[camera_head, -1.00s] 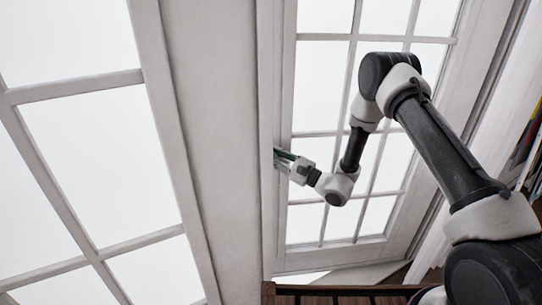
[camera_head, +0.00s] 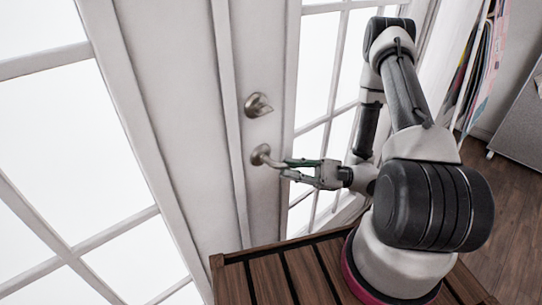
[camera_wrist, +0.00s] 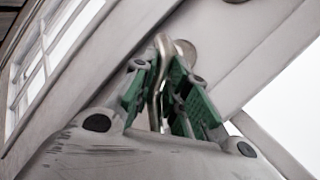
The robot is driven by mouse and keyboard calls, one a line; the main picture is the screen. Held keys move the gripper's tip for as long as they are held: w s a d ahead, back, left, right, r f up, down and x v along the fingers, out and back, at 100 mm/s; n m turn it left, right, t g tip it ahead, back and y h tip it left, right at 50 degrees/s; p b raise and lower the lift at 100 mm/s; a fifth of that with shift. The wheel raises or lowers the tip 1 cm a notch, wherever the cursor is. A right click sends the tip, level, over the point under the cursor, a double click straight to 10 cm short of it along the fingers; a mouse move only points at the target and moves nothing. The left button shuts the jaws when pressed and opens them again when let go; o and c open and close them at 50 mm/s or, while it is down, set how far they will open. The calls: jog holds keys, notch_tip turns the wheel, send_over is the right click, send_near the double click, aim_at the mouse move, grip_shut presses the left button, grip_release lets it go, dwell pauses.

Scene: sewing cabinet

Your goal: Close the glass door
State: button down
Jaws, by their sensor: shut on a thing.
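The glass door is a white door (camera_head: 268,80) whose several panes show right of its handle side. Its metal lever handle (camera_head: 259,155) sits below a round lock knob (camera_head: 258,105). My gripper (camera_head: 284,164) reaches the lever from the right and is shut on its free end. In the wrist view, the green fingers of my gripper (camera_wrist: 164,95) lie on both sides of the lever (camera_wrist: 163,50). The round knob (camera_wrist: 187,51) shows just behind. I cannot tell how far the door stands from its frame.
Another white-framed glazed panel (camera_head: 125,100) fills the left side. At the right, colourful papers (camera_head: 485,70) hang beside a grey cabinet-like body (camera_head: 520,120). Clear brown wooden floor (camera_head: 505,215) lies at the lower right.

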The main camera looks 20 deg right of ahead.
jog(key=shift+s+d+r+g, duration=0.1)
jog(key=shift+s+d+g, duration=0.15)
jog(key=shift+s, duration=0.4)
jog(key=shift+s+d+g, duration=0.15)
jog(key=shift+s+d, duration=0.05)
jog(key=shift+s, duration=0.4)
jog(key=c, duration=1.5)
grip_release()
jog(key=shift+s+n, duration=0.15)
jog(key=shift+n, duration=0.15)
jog(key=shift+o, duration=0.2)
jog(key=v, duration=1.2)
